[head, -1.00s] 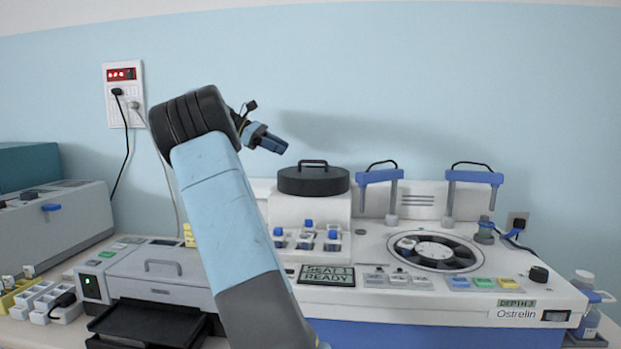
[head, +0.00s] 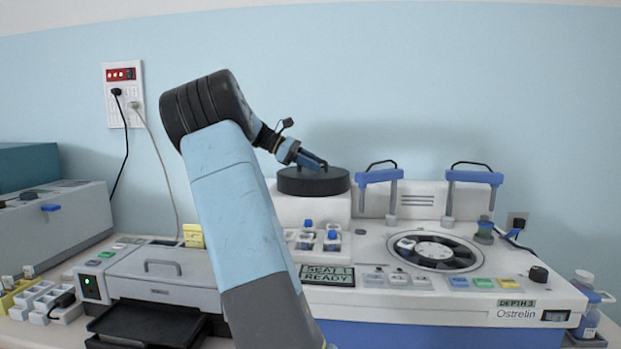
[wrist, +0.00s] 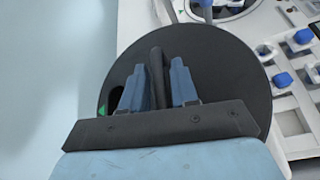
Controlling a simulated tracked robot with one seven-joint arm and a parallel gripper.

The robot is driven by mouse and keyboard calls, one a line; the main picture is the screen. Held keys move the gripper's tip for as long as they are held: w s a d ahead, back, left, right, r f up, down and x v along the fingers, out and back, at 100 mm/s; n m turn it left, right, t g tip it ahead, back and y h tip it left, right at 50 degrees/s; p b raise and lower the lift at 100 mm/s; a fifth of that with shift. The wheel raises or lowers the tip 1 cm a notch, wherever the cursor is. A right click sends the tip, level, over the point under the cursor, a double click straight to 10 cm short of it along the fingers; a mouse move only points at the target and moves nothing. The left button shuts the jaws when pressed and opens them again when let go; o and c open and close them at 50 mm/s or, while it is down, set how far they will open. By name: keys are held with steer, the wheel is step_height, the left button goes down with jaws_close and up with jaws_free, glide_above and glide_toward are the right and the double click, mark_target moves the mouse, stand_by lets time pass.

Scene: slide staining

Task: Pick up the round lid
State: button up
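The round lid (head: 314,182) is a dark disc with a bar handle on top. It rests on the white raised block at the back of the staining machine. In the wrist view the lid (wrist: 215,75) fills the middle, and its handle (wrist: 156,68) stands between my two blue fingers. My gripper (head: 318,165) is at the handle from the upper left in the head view. In the wrist view my gripper (wrist: 157,80) is open, with a gap showing on at least one side of the handle. In the head view the fingers hide most of the handle.
Blue-capped bottles (head: 332,236) stand just in front of the lid's block. Two blue lift arms (head: 379,176) rise to its right, beside the round slide carousel (head: 433,251). A grey printer-like unit (head: 160,277) sits at the left. The wall is close behind.

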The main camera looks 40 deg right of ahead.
jaws_close()
stand_by(0.3)
stand_by(0.3)
